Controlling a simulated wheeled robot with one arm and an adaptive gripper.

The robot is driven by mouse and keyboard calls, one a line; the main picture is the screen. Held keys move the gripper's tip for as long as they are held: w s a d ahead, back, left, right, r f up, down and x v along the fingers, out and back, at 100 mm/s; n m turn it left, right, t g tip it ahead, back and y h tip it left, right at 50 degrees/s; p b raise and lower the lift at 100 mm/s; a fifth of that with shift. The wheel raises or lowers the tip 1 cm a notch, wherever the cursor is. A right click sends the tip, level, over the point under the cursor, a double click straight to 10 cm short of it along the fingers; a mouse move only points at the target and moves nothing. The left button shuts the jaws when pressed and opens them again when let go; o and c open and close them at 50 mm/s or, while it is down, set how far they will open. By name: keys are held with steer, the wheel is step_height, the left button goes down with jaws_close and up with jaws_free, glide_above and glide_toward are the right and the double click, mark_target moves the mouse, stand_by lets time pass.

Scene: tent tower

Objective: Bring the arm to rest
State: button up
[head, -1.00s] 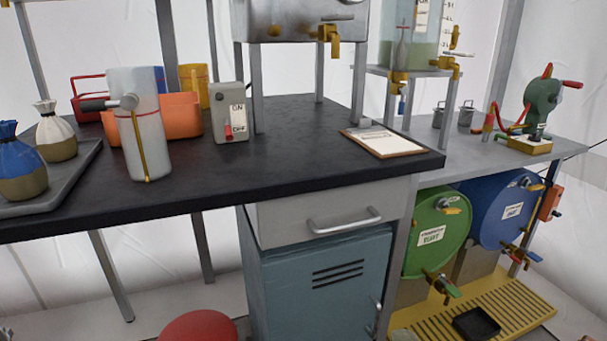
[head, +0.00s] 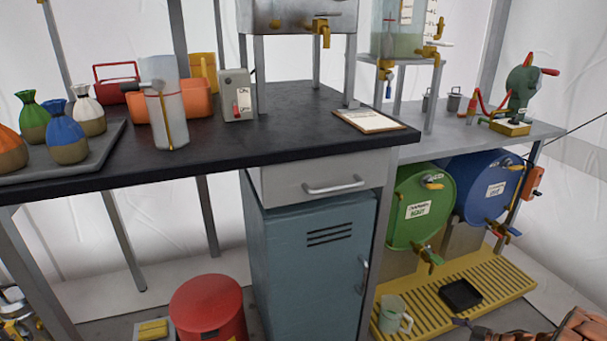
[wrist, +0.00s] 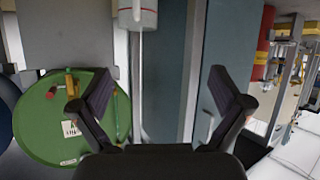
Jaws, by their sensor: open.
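My gripper (wrist: 160,98) shows in the wrist view with its two dark fingers spread wide apart and nothing between them. Behind the fingers is the blue-grey cabinet (wrist: 165,60), and the green drum (wrist: 60,120) lies to their left. The wrist view looks turned over compared with the head view. I cannot make out my gripper in the head view.
A black-topped bench (head: 260,140) holds a grey jug (head: 165,118), an orange bin (head: 198,100), a clipboard (head: 368,120) and several tied bags. Below stand the cabinet (head: 318,255), a red bin (head: 208,305), the green drum (head: 418,208), a blue drum (head: 488,190) and a mug (head: 392,315).

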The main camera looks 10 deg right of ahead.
steer(key=w+d+r+m+h+p, duration=0.1)
steer(key=w+d+r+h+p, duration=0.15)
steer(key=w+r, duration=0.4)
steer(key=w+d+r+t+h+p, duration=0.1)
steer(key=w+r+h+p, duration=0.2)
steer(key=r, duration=0.7)
steer(key=w+d+r+m+h+p, duration=0.15)
steer(key=w+r+p, duration=0.25)
steer(key=r, duration=0.5)
steer(key=s+a+r+m+g+h+p, duration=0.1)
steer(key=a+r+m+h+p, duration=0.2)
steer(key=r, duration=0.9)
steer(key=s+r+m+g+h+p, duration=0.1)
steer(key=r+h+p, duration=0.35)
steer(key=r, duration=0.85)
steer(key=s+a+r+m+g+p, duration=0.35)
steer(key=s+a+r+p, duration=0.65)
steer(key=s+a+r, duration=0.35)
steer(key=s+a+r+g+y+p, duration=0.2)
steer(key=s+a+r+p, duration=0.1)
steer(key=s+a, duration=0.4)
steer(key=s+a+r+g+y+p, duration=0.2)
steer(key=s+a+r+p, duration=0.2)
steer(key=s+a, duration=0.4)
steer(key=s+a+r+g+y+p, duration=0.2)
steer(key=s+a, duration=0.6)
steer(key=s, duration=0.8)
steer(key=shift+s+r+n+g+p, duration=0.4)
steer(key=shift+r+g+p, duration=0.05)
steer(key=shift+r+p, duration=0.35)
